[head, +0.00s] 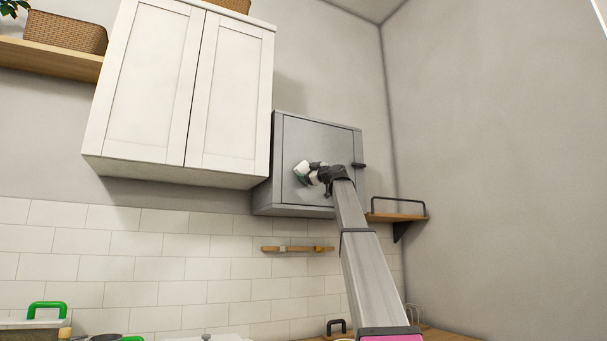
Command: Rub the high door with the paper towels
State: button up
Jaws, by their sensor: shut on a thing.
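The high door is most likely the grey door (318,140) of a small wall cabinet, right of the white cabinet. It looks closed, with a dark handle (358,165) at its right edge. My arm reaches up from the lower right. My gripper (313,174) is in front of the door's lower middle, shut on a small white and green thing, likely the paper towels (301,170). I cannot tell whether the towels touch the door. My gripper and arm hide part of the door's lower right.
A white two-door cabinet (190,90) stands close left of the grey one and juts out. A small wooden shelf with a dark rail (397,216) is at the right. A narrow wooden rack (297,249) hangs below. Counter items line the bottom edge.

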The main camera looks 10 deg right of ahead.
aim_at(301, 172)
jog(key=w+d, duration=0.2)
jog(key=d, duration=0.6)
jog(key=shift+w, duration=0.35)
dwell(0.5)
jog(key=shift+s+a, duration=0.4)
jog(key=shift+a, duration=0.85)
jog(key=shift+s+a, duration=0.45)
jog(key=shift+a, duration=0.75)
jog(key=shift+s+a, duration=0.4)
jog(key=shift+a, duration=0.85)
jog(key=shift+s+a, duration=0.25)
jog(key=shift+a, duration=0.4)
jog(key=shift+s+a, duration=0.2)
jog(key=shift+a, duration=0.4)
jog(key=shift+s+a, duration=0.25)
jog(key=shift+a, duration=0.4)
jog(key=shift+s+d, duration=0.3)
jog(key=shift+s, duration=0.65)
jog(key=shift+s+d, duration=0.35)
jog(key=shift+s, duration=0.6)
jog(key=shift+s+d, duration=0.3)
jog(key=shift+s, duration=0.65)
